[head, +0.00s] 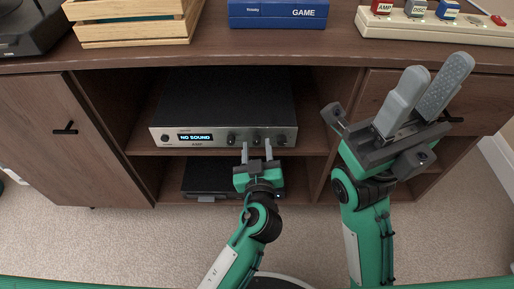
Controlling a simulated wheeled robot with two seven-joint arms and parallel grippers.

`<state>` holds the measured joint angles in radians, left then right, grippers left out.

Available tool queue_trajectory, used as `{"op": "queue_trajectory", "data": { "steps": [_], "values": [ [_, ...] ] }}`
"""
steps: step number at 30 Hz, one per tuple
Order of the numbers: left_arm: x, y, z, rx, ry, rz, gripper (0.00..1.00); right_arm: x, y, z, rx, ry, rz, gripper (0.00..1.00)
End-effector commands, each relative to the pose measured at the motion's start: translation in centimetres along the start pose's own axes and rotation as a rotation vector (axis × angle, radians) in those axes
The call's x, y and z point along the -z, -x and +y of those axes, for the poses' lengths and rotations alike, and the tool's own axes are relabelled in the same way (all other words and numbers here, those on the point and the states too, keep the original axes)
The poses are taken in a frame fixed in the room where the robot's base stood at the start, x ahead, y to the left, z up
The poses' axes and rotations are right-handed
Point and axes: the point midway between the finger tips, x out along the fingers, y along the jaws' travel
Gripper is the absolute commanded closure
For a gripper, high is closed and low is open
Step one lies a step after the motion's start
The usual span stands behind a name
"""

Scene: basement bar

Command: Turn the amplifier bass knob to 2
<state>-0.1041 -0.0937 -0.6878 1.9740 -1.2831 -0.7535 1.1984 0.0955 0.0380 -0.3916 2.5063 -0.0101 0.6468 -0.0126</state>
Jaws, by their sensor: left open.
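The amplifier (222,92) is a black box with a silver front, on the upper shelf of the open cabinet bay. Its display (196,137) reads "NO SOUND". A row of dark knobs (231,141) lines the right half of the front; their labels and settings are too small to read. My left gripper (257,147) is open and empty, its fingers pointing at the knob row. One finger partly covers the row, and I cannot tell whether it touches. My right gripper (436,69) is open and empty, raised to the right, nearer the camera.
A dark device (205,178) sits on the lower shelf, partly behind my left gripper. On the cabinet top are a wooden crate (135,30), a blue GAME box (278,13) and a cream selector (440,25) with AMP and DISC blocks. A cabinet door (60,150) is at left.

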Motion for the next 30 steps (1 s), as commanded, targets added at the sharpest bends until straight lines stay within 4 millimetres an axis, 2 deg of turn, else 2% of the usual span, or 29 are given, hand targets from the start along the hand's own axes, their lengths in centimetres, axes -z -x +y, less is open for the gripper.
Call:
{"op": "queue_trajectory", "data": {
  "steps": [11, 14, 18, 30],
  "values": [
    [0.00, -0.53, 0.02, 0.000, 0.000, -0.001, 0.58, 0.06, -0.23, -0.11, 0.002, -0.004, 0.009, 0.64],
    [0.00, -0.52, 0.02, 0.000, 0.000, -0.001, 0.74, 0.05, -0.21, -0.11, 0.001, -0.004, 0.008, 0.64],
    [-0.01, -0.51, 0.02, 0.000, 0.000, -0.001, 1.00, 0.03, -0.17, -0.09, 0.001, -0.003, 0.006, 0.64],
    [0.00, -0.49, 0.04, -0.001, -0.063, 0.002, 1.00, 0.02, -0.23, 0.03, -0.001, 0.001, 0.004, 0.64]
  ]
}}
